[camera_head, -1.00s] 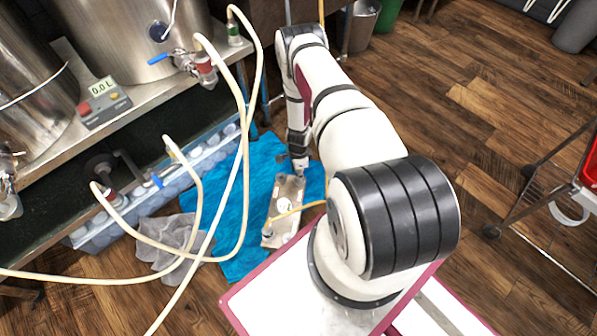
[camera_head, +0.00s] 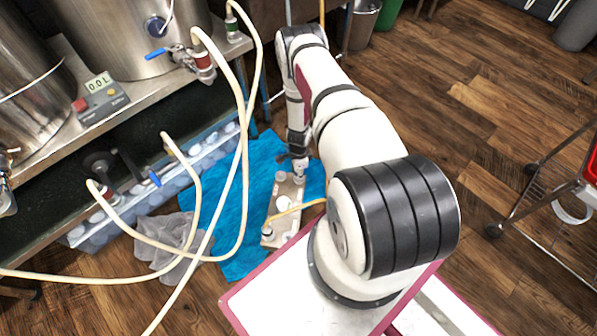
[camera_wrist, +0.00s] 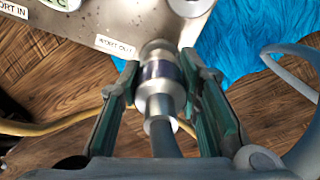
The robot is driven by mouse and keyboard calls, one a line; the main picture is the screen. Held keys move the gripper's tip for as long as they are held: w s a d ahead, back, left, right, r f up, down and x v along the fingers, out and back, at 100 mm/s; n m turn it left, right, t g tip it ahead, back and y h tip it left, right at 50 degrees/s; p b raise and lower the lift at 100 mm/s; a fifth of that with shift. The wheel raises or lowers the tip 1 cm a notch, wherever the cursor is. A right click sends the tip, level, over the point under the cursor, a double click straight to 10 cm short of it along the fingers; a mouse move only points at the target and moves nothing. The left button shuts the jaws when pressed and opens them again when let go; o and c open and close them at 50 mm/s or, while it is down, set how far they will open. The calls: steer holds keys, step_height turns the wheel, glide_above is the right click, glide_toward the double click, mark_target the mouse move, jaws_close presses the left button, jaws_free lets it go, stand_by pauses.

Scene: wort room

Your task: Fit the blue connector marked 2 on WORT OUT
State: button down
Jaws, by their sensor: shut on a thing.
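My gripper (camera_wrist: 160,100) is shut on a silver connector (camera_wrist: 157,108) with a dark blue band, in the middle of the wrist view. A hose runs back from it between the fingers. No number is legible on it. The connector's front end overlaps the edge of a pale metal block (camera_wrist: 85,22), close beside its WORT OUT label (camera_wrist: 115,46). The port there is hidden, so I cannot tell whether they are joined. In the head view my gripper (camera_head: 299,162) is at the far end of this block (camera_head: 270,236), which lies on a blue cloth.
A WORT IN label (camera_wrist: 12,8) is at the block's other side. Pale hoses (camera_head: 243,150) loop down from steel tanks (camera_head: 115,35) at the left. A crumpled grey cloth (camera_head: 165,240) and a long bottle-filled crate (camera_head: 90,232) lie nearby. A wheeled cart (camera_head: 540,180) stands right.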

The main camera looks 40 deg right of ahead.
steer(key=shift+f+b, duration=0.4)
steer(key=shift+f, duration=0.1)
steer(key=c, duration=1.1)
jaws_free()
steer(key=shift+r, duration=0.1)
step_height(320, 180, up, 12)
steer(key=shift+s+f, duration=0.1)
steer(key=shift+f, duration=0.1)
steer(key=shift+r, duration=0.1)
